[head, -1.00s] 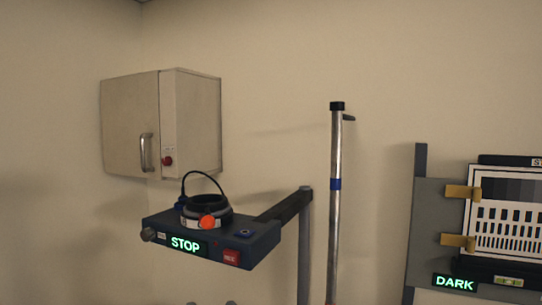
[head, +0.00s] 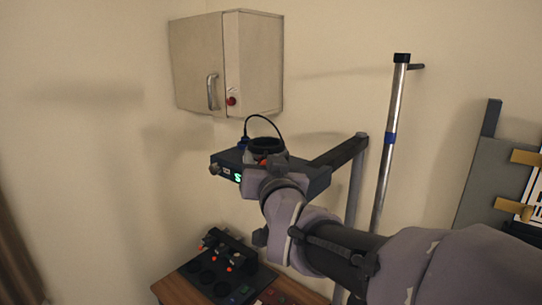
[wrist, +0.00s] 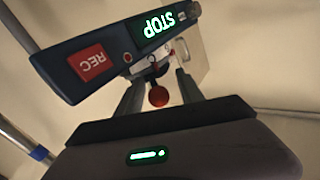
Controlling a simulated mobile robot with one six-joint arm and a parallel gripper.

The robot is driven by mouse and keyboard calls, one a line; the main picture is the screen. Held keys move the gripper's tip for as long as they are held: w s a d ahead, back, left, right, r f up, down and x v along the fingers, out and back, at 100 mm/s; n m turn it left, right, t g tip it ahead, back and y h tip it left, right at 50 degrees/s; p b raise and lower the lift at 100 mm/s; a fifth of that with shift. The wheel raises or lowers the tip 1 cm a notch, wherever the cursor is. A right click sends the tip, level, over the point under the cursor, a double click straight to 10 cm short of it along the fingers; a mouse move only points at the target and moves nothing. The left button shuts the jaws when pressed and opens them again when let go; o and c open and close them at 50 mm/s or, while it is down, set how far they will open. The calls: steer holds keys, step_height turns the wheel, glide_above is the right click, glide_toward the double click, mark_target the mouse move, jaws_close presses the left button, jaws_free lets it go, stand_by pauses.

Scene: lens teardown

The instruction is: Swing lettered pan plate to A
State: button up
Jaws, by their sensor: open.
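A dark box (head: 318,182) with a lit STOP sign (wrist: 158,22) and a red REC button (wrist: 89,62) is on an arm from a post. A black ring-shaped part (head: 265,146) with a cable loop sits on top. In the wrist view, a red-orange ball knob (wrist: 158,97) hangs between the fingers of my gripper (wrist: 158,84). The fingers are open, one on each side of the knob; I cannot tell whether they touch it. In the head view my gripper (head: 262,168) is in front of the box and hides much of it. No plate lettered A is readable.
A wall cabinet (head: 255,66) with a handle hangs behind, above the box. A metal pole (head: 386,160) stands to the right, near my arm. A wooden table (head: 170,288) below carries a black holder (head: 222,277) with orange knobs. A grey panel (head: 486,185) is at right.

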steer(key=shift+w, duration=0.25)
steer(key=c, duration=0.9)
steer(key=shift+d+r, duration=0.1)
steer(key=shift+d, duration=0.15)
jaws_close()
steer(key=shift+r, duration=0.15)
